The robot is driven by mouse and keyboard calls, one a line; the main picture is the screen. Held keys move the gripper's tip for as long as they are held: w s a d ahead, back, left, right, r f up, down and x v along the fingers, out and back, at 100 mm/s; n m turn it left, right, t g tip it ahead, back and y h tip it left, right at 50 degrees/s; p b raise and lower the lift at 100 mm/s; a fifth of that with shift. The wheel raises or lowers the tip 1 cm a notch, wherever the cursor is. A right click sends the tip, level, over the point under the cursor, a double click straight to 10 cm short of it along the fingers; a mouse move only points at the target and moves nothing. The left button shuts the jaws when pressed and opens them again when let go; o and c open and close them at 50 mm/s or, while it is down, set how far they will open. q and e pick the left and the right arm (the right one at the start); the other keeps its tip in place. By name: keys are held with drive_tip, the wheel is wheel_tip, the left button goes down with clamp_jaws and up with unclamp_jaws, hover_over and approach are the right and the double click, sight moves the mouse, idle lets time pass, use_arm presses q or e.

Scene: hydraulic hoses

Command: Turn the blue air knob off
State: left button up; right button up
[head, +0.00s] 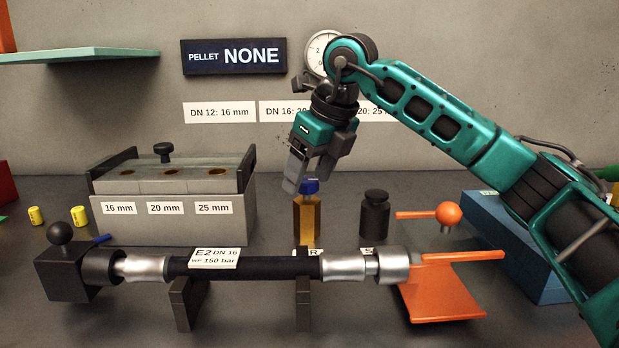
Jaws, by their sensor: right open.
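The blue air knob (310,186) sits on top of a brass-coloured block (307,219) behind the hose, in the middle of the bench. My right gripper (305,180) points down at the knob, with its fingers just above and beside it. It is open, and I cannot tell whether a finger touches the knob. The gripper's fingers partly cover the knob's left side. My left gripper is not in view.
A black hose (270,265) with silver ends spans a dark clamp (75,275) and an orange stand (440,290) in front. A grey pellet box (170,215) stands left, a black weight (374,215) right. A blue box (500,230) lies under my right arm.

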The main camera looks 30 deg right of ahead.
drive_tip(key=shift+f, duration=0.1)
drive_tip(key=shift+c, duration=0.4)
drive_tip(key=c, duration=1)
